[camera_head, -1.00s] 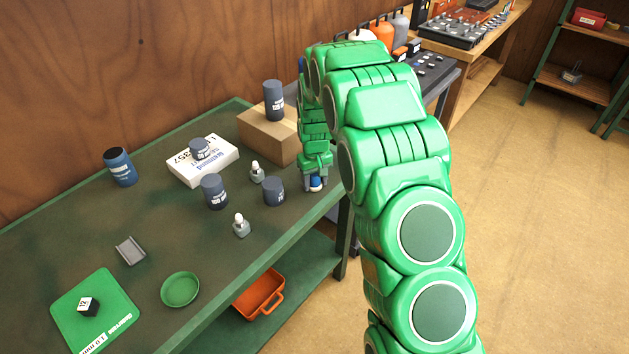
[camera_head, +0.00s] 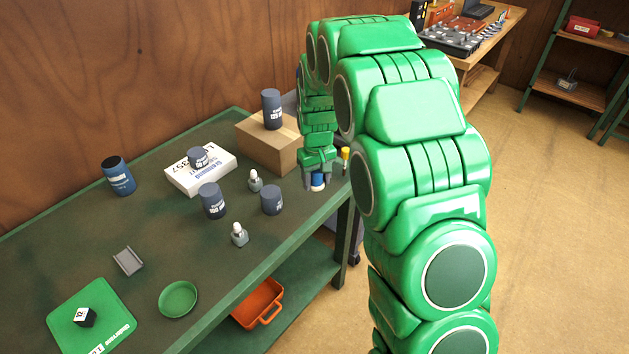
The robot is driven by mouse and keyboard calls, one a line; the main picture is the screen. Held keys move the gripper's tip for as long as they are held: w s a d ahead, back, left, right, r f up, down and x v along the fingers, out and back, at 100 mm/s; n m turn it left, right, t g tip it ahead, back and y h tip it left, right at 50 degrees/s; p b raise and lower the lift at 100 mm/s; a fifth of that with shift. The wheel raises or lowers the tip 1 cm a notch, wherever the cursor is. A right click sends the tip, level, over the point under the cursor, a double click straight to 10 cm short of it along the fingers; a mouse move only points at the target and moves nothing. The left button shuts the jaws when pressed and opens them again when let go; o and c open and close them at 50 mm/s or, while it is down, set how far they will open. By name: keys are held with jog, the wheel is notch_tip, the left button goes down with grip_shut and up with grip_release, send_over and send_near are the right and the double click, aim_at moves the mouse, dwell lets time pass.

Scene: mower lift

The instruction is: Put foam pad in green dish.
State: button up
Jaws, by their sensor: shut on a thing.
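The green dish (camera_head: 178,299) is round and shallow. It sits empty near the front edge of the green bench, beside a green mat. My gripper (camera_head: 317,183) points down at the bench's right end, far from the dish. It is shut on a small blue and white thing (camera_head: 318,180), mostly hidden by the fingers. I cannot tell whether this is the foam pad, and nothing else in view is clearly a foam pad.
Dark canisters (camera_head: 271,200), small dropper bottles (camera_head: 239,235), a white box (camera_head: 201,171) and a cardboard box (camera_head: 268,143) stand left of my gripper. A grey bracket (camera_head: 128,260) and a black cube (camera_head: 85,316) on the mat (camera_head: 110,306) lie near the dish.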

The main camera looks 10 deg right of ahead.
jog(key=s+d+r, duration=0.1)
jog(key=s+r, duration=0.3)
jog(key=s, duration=0.5)
jog(key=shift+r, duration=0.2)
jog(key=shift+s, duration=0.15)
jog(key=s+a+r+n, duration=0.2)
jog(key=s+a+n, duration=0.2)
jog(key=s+a, duration=0.95)
jog(key=s+a+n, duration=0.5)
jog(key=s+a, duration=0.4)
jog(key=s, duration=0.6)
send_over(196, 297)
jog(key=shift+f, duration=6.25)
